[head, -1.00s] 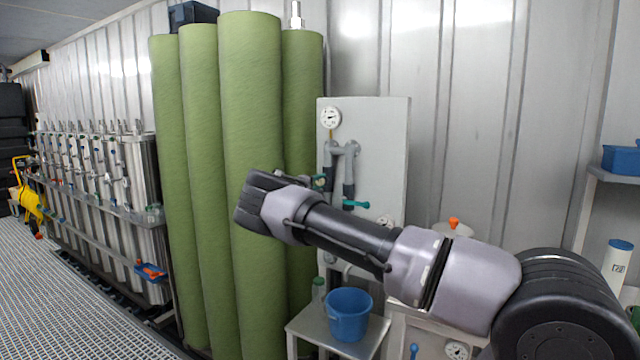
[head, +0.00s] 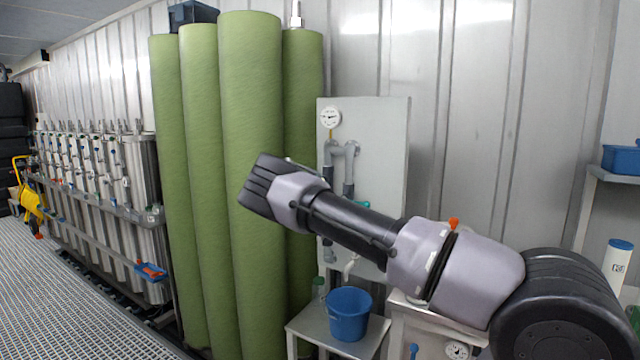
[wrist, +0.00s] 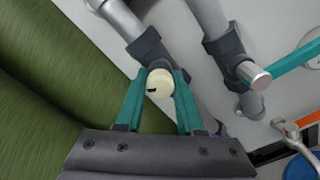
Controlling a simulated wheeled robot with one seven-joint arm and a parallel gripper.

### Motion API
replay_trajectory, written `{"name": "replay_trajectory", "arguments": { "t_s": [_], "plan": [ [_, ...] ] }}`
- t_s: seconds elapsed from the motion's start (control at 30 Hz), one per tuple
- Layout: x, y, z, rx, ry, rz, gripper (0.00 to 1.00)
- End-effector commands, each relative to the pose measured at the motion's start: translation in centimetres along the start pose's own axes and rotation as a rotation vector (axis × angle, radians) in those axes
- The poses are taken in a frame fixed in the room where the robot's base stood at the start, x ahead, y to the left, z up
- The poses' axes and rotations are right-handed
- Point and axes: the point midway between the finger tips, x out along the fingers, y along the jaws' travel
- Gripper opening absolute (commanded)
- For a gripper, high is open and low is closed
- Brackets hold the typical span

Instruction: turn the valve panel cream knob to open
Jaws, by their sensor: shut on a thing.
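The cream knob (wrist: 160,82) is a round pale disc with a dark mark, on a pipe of the valve panel, and shows in the wrist view. My gripper (wrist: 160,85) has its two teal fingers on either side of the knob and is shut on it. The valve panel (head: 385,130) is a pale upright board with grey pipes in the head view. There my arm crosses in front of the panel and hides the knob and my fingers.
Tall green cylinders (head: 250,110) stand close to the left of the panel. A teal lever (wrist: 290,62) lies to the right of the knob. A blue bucket (head: 349,318) stands on a small table (head: 310,328) below.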

Motion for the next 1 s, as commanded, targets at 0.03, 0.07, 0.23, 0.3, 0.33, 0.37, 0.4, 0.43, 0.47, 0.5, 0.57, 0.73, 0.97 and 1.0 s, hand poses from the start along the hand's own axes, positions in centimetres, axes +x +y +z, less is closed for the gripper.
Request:
{"name": "replay_trajectory", "arguments": {
  "t_s": [0.03,0.07,0.23,0.3,0.33,0.37,0.4,0.43,0.47,0.5,0.57,0.73,0.97,1.0],
  "plan": [
    [-0.06,-0.01,-0.11,-0.043,0.003,-0.001,0.0],
    [-0.06,0.0,-0.1,-0.072,0.003,0.0,0.0],
    [-0.08,-0.01,-0.1,-0.226,0.003,0.0,0.0],
    [-0.08,-0.03,-0.11,-0.285,0.003,0.0,0.0],
    [-0.08,-0.04,-0.11,-0.308,0.003,0.0,0.0],
    [-0.07,-0.05,-0.1,-0.331,0.002,0.0,0.0],
    [-0.07,-0.07,-0.1,-0.36,0.002,0.0,0.0],
    [-0.06,-0.07,-0.09,-0.381,0.002,0.0,0.0],
    [-0.06,-0.07,-0.1,-0.4,0.002,0.0,0.0],
    [-0.06,-0.08,-0.1,-0.425,0.002,0.0,0.0],
    [-0.06,-0.1,-0.11,-0.458,0.003,0.0,0.0],
    [-0.06,-0.13,-0.13,-0.527,0.003,0.0,0.0],
    [-0.06,-0.13,-0.12,-0.571,0.003,0.0,0.0],
    [-0.06,-0.13,-0.11,-0.575,0.003,0.0,0.0]
  ]
}}
